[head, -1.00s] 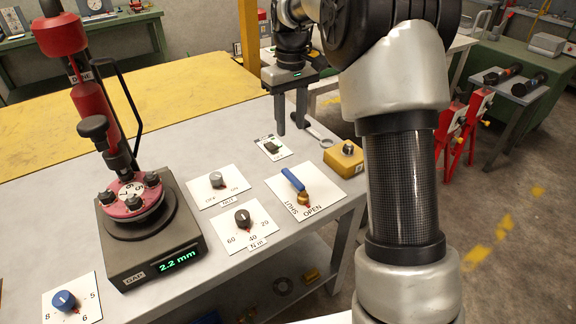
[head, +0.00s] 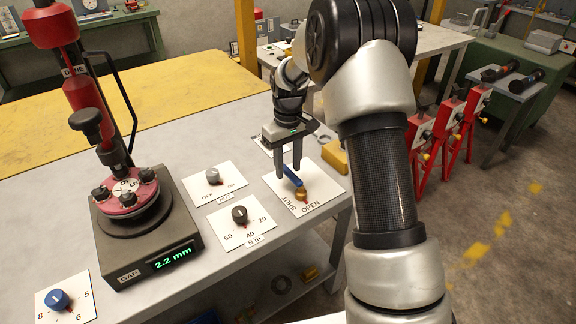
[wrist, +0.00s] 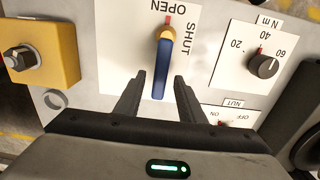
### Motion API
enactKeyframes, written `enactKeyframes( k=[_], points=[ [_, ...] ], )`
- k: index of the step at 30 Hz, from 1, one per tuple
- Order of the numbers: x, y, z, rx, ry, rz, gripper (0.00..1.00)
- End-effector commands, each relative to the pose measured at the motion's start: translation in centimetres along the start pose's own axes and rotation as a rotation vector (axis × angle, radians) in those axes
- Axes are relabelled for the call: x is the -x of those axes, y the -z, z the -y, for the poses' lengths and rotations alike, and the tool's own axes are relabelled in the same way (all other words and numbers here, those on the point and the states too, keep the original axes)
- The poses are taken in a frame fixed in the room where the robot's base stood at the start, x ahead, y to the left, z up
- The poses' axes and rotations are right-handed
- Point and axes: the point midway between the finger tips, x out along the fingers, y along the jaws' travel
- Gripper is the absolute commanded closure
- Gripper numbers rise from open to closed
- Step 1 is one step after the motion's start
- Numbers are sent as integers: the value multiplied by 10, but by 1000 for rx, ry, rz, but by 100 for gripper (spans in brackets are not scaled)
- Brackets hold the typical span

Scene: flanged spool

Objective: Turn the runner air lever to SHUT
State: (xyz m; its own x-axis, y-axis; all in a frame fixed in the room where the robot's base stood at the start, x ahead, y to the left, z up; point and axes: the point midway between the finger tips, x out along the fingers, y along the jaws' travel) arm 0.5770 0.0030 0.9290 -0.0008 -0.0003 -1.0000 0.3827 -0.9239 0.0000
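The runner air lever (head: 292,178) has a blue handle and a brass hub, on a white plate (head: 322,186) marked SHUT and OPEN. In the wrist view the blue handle (wrist: 160,75) runs from the brass hub back toward my gripper, and a red mark at the hub points to OPEN. My gripper (head: 288,174) is over the handle's far end in the head view. In the wrist view my gripper (wrist: 160,75) is open, with one finger on each side of the handle and gaps between. Whether the fingertips are down at handle height is unclear.
The torque dial (head: 239,214) and the nut switch (head: 212,176) are on the other side. The red press-like machine (head: 125,190) stands farther left.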

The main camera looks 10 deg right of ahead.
Motion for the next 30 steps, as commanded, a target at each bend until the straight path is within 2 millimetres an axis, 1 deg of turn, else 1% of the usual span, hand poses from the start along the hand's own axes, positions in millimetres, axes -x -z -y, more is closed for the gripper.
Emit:
enactKeyframes(
  k=[6, 7, 13, 23, 30],
  points=[
    [0, 0, 0, 0, 0, 0, 64],
    [0, 0, 0, 0, 0, 0, 66],
    [0, 0, 0, 0, 0, -1, 100],
    [0, 0, -1, -10, 0, -1, 100],
    [1, 0, -6, -95, 0, -2, 100]
  ],
)
